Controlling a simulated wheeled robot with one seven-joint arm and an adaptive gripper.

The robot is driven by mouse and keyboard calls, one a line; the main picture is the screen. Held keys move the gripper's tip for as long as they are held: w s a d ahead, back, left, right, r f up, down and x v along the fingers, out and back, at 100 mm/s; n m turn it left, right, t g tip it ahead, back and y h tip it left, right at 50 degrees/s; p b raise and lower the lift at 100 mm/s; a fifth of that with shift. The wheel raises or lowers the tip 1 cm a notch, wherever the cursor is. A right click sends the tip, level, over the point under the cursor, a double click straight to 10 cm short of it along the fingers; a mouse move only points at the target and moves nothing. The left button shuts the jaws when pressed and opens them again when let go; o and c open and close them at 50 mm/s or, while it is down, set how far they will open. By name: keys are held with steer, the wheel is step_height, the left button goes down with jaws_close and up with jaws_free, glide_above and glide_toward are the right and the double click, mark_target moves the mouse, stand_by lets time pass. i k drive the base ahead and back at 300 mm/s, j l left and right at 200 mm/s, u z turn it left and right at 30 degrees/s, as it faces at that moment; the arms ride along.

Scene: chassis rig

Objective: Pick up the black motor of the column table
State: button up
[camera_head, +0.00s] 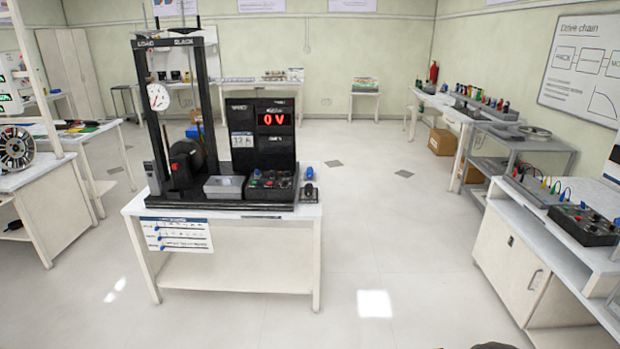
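A white table (240,277) stands in the middle, bearing a black test rig with a tall upright frame (150,110) like a column. Low in the frame is a round black motor-like body (207,155) with a red part (177,167) at its front. I cannot tell which of these is the black motor. My gripper is not in view; only a dark shape, too cut off to identify, shows at the bottom edge.
The rig carries a dial gauge (158,97), a red "0 V" display (274,119), a grey tray (224,187) and a control box (270,184). A white bench (515,265) stands at right, another bench (40,205) at left. The floor in front is clear.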

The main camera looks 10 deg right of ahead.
mark_target(308, 192)
steer(key=i+j+u, duration=0.1)
steer(key=i+j, duration=0.15)
steer(key=i, duration=0.4)
steer(key=i+j+u, duration=0.1)
steer(key=i, duration=0.55)
steer(key=i+j, duration=0.25)
steer(key=i, duration=0.4)
steer(key=u, duration=0.05)
